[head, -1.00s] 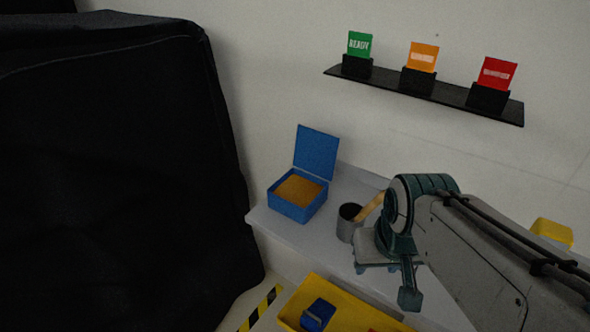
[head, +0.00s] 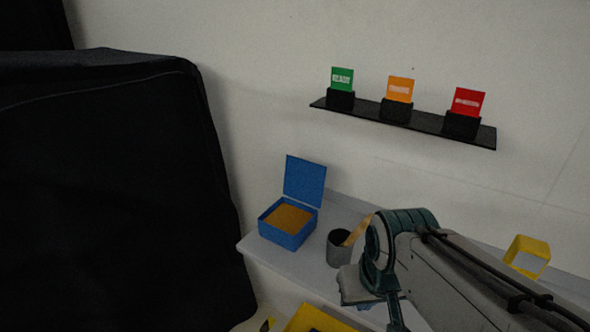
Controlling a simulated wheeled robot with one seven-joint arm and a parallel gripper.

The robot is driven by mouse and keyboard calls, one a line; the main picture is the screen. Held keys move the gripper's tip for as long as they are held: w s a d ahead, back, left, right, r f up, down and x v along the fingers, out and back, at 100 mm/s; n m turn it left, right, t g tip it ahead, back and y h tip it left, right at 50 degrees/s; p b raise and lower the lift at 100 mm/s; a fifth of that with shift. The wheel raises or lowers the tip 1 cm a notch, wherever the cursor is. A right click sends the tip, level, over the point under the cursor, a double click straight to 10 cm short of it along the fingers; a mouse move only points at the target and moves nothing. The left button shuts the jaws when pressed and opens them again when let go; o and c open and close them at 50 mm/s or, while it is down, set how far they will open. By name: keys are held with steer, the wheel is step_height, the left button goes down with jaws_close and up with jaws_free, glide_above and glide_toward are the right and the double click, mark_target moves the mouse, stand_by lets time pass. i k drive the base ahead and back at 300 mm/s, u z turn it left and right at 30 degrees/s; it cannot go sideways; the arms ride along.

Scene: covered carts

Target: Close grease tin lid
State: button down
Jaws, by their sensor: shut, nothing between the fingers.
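The grease tin (head: 287,233) is a blue square box with brown-yellow grease (head: 287,218) inside. It stands at the left end of a grey shelf. Its blue lid (head: 304,181) is open and stands nearly upright at the back edge. My gripper (head: 358,290) is at the lower middle, right of the tin and apart from it, partly hidden by my own arm. Its fingers are shut and I see nothing held.
A grey cup (head: 339,249) with a wooden-coloured handle stands between the tin and my arm. A yellow holder (head: 528,256) is on the right. A black wall shelf (head: 420,122) carries three coloured cards. A black covered cart (head: 110,190) fills the left.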

mark_target(304, 181)
steer(key=z, duration=0.05)
steer(key=k, duration=1.2)
steer(key=u, duration=0.55)
steer(key=i, duration=0.55)
steer(key=u, duration=0.65)
steer(key=i, duration=0.65)
steer(key=z, duration=0.7)
steer(key=i, duration=0.6)
steer(key=z, duration=0.6)
